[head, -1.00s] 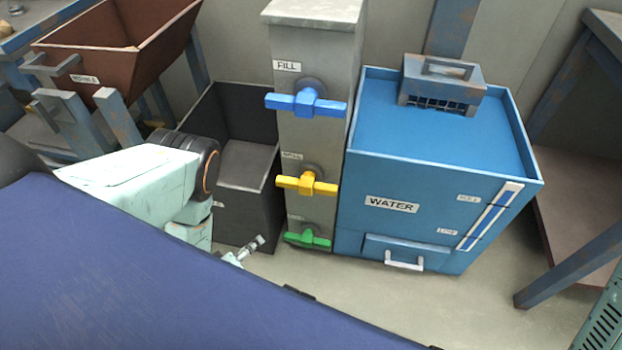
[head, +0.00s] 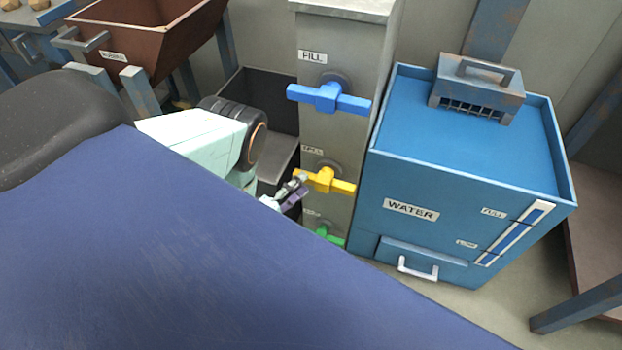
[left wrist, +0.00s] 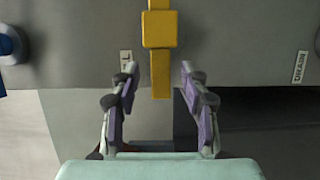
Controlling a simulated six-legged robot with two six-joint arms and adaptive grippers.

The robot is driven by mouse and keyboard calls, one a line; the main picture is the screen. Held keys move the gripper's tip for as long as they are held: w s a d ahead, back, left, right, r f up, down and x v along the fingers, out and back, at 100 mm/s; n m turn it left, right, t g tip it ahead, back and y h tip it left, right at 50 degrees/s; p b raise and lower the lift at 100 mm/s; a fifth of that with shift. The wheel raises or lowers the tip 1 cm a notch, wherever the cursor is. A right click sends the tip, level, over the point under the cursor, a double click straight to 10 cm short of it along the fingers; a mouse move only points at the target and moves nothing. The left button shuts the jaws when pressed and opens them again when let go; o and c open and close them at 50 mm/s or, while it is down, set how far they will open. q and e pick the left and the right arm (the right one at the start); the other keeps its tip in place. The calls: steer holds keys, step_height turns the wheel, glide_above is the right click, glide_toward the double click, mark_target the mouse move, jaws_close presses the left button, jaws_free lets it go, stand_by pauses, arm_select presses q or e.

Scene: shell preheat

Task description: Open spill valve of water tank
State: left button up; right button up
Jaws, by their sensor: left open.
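The yellow valve handle (head: 325,180) sits level on the grey valve column (head: 335,140), under a small label that seems to read SPILL. In the left wrist view the yellow handle (left wrist: 160,50) points down from the top edge. My left gripper (head: 297,187) is at the handle's left end in the head view. In the left wrist view my open left gripper (left wrist: 159,70) has a finger on each side of the handle's end, with gaps; whether the tips reach its depth is unclear. The blue water tank (head: 465,225) stands right of the column.
A blue FILL handle (head: 328,97) is above the yellow one and a green handle (head: 328,235), partly hidden, below. A dark bin (head: 262,105) stands left of the column, a brown hopper (head: 150,40) further left. A DRAIN label (left wrist: 300,67) shows in the left wrist view.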

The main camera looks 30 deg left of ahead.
mark_target(307, 181)
arm_select(q)
steer(key=shift+w+d+b, duration=0.2)
steer(key=shift+w+b, duration=0.05)
steer(key=shift+w, duration=0.8)
steer(key=shift+w+d+b, duration=0.2)
steer(key=shift+w, duration=0.85)
steer(key=shift+c, duration=0.2)
jaws_close()
